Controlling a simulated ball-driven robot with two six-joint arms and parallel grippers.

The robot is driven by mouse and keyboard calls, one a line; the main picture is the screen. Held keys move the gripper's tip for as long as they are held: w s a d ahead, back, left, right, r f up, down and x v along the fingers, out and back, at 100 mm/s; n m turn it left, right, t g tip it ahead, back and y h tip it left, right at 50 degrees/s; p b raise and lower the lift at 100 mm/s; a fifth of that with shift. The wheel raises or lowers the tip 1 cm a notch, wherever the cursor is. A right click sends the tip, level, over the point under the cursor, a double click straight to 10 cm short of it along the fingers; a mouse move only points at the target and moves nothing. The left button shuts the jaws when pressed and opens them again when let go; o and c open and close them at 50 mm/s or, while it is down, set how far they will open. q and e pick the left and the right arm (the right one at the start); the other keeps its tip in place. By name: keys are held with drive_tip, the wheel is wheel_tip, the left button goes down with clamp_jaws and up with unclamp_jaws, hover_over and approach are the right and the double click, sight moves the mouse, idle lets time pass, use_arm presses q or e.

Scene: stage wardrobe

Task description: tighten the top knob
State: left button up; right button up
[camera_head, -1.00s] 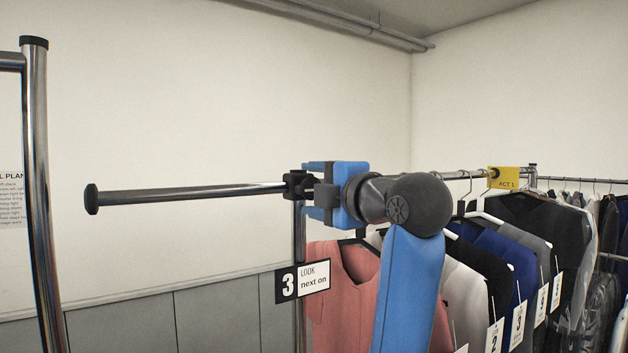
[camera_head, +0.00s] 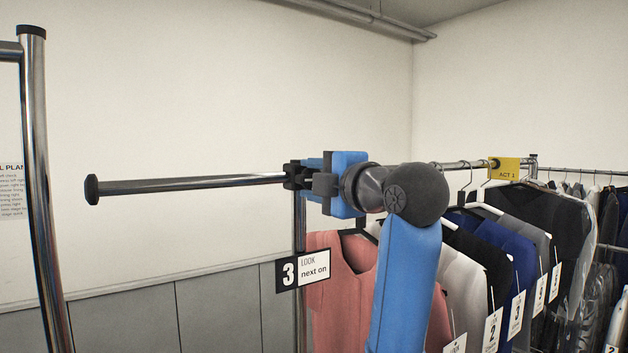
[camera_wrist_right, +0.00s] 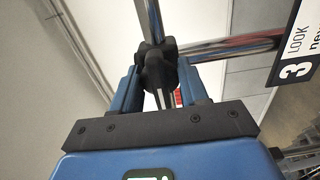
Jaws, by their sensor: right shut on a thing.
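The black top knob (camera_wrist_right: 158,76) shows in the right wrist view, beside the black joint where the chrome bars meet. My right gripper (camera_wrist_right: 160,86) has one blue finger on each side of it and is shut on it. In the head view my right gripper (camera_head: 316,181) reaches the black joint (camera_head: 292,175) at the top of the rack post from the right. There its fingers and body largely hide the knob. My left gripper is in neither view.
A chrome bar (camera_head: 190,185) with a black end cap sticks out left from the joint. A "3 LOOK next on" sign (camera_head: 302,270) hangs below. Several garments, including a pink one (camera_head: 335,290), hang close under my arm. A chrome post (camera_head: 38,190) stands at far left.

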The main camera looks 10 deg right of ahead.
drive_tip(key=shift+f, duration=0.1)
drive_tip(key=m+b, duration=0.1)
drive_tip(key=m, duration=0.3)
drive_tip(key=shift+f+m+b, duration=0.1)
drive_tip(key=shift+m+b, duration=0.2)
drive_tip(key=shift+b, duration=0.05)
drive_tip(key=m+b, duration=0.1)
drive_tip(key=m, duration=0.3)
drive_tip(key=shift+m, duration=0.3)
drive_tip(key=m+b, duration=0.1)
drive_tip(key=m, duration=0.3)
drive_tip(key=shift+m+b, duration=0.7)
drive_tip(key=shift+m, duration=1.5)
drive_tip(key=o, duration=1)
drive_tip(key=shift+s, duration=0.1)
